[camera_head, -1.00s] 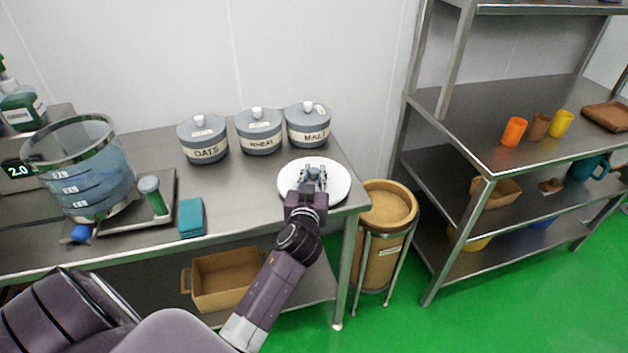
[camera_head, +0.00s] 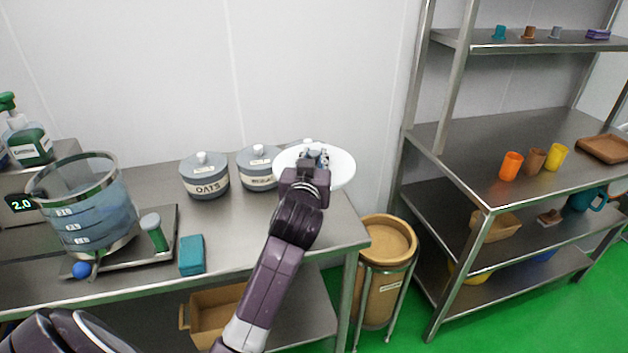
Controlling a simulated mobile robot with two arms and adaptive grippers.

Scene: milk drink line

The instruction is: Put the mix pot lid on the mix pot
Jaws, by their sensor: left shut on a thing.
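The mix pot lid (camera_head: 342,165) is a white round disc. It appears raised above the table, in front of the back right jar, at the right part of the table. My left gripper (camera_head: 314,158) is shut on the lid near its middle; the fingers hide the part they hold. The mix pot (camera_head: 97,212) looks to be the clear bluish vessel with a grey rim and level marks. It stands open at the table's left on a flat metal base, well apart from the lid. My right gripper is not in view.
The oats jar (camera_head: 205,177) and wheat jar (camera_head: 258,168) stand at the table's back; another jar is mostly hidden by the lid. A teal sponge (camera_head: 191,254) and a green-bodied tool (camera_head: 154,234) lie by the pot. A barrel (camera_head: 383,262) and shelving (camera_head: 470,165) are at right.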

